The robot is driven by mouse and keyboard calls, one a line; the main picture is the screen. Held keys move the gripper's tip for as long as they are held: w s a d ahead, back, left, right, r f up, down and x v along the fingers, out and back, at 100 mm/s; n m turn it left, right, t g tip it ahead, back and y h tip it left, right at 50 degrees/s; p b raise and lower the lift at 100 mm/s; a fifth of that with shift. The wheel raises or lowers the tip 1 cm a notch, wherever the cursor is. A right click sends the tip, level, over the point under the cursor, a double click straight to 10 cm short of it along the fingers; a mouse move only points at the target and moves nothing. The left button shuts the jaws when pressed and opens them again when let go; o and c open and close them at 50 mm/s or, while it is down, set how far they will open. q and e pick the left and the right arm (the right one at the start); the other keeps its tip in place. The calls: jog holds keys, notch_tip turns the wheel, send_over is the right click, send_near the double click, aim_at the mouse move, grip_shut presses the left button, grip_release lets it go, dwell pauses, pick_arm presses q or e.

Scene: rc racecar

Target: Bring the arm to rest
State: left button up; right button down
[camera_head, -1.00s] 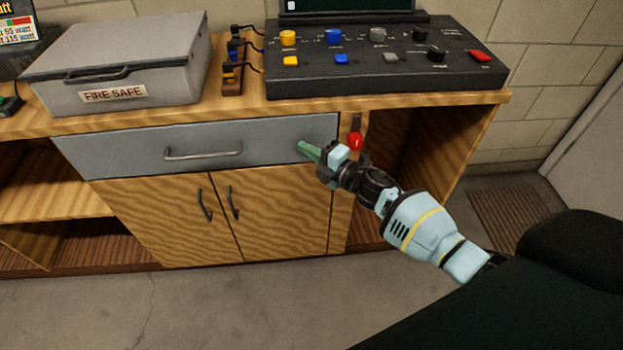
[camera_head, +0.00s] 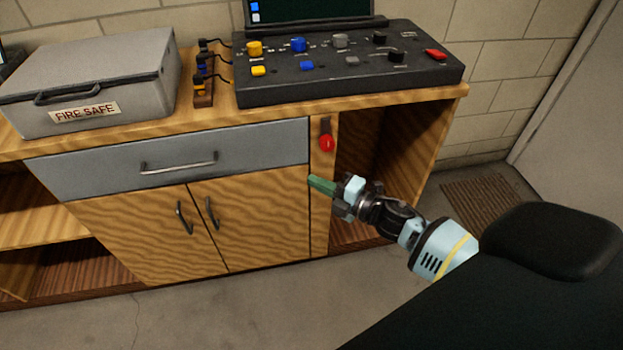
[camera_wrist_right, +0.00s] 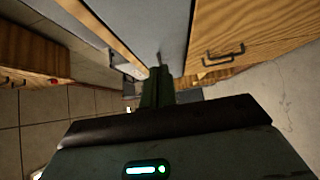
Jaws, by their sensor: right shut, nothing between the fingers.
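My right arm comes in from the lower right in the head view. Its right gripper (camera_head: 322,186) has green fingers that are shut and empty, in front of the wooden cabinet near its right door edge, below the red knob. In the right wrist view the green fingers (camera_wrist_right: 158,88) are together and point along the cabinet front. My left gripper does not show.
The wooden bench (camera_head: 270,225) holds a grey drawer (camera_head: 265,148) and two doors. A red knob (camera_head: 326,143) sits just above my gripper. On top stand a fire safe (camera_head: 95,85) and a control console (camera_head: 350,68). The floor in front (camera_head: 220,315) is clear.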

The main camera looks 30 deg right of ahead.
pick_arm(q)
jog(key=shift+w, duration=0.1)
pick_arm(e)
jog(key=shift+s, duration=0.1)
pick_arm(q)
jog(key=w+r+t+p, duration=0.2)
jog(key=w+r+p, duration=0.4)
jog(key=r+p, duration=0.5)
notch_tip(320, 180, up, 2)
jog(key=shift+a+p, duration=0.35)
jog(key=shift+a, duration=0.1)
pick_arm(e)
jog(key=s+a+f+m+g+h, duration=0.1)
jog(key=s+a+m+g+h, duration=0.1)
jog(key=s+m, duration=0.5)
jog(key=s+a+f+m+g+h, duration=0.2)
jog(key=s+m, duration=0.5)
jog(key=s, duration=1.1)
jog(key=s+a+f+m+g+h, duration=0.2)
jog(key=s+m, duration=0.5)
jog(key=s, duration=0.6)
jog(key=shift+s+a+f+g, duration=0.2)
jog(key=shift+a+g, duration=0.4)
jog(key=shift+a, duration=0.25)
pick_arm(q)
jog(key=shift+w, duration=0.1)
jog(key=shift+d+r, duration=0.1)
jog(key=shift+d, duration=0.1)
pick_arm(e)
jog(key=shift+w, duration=0.1)
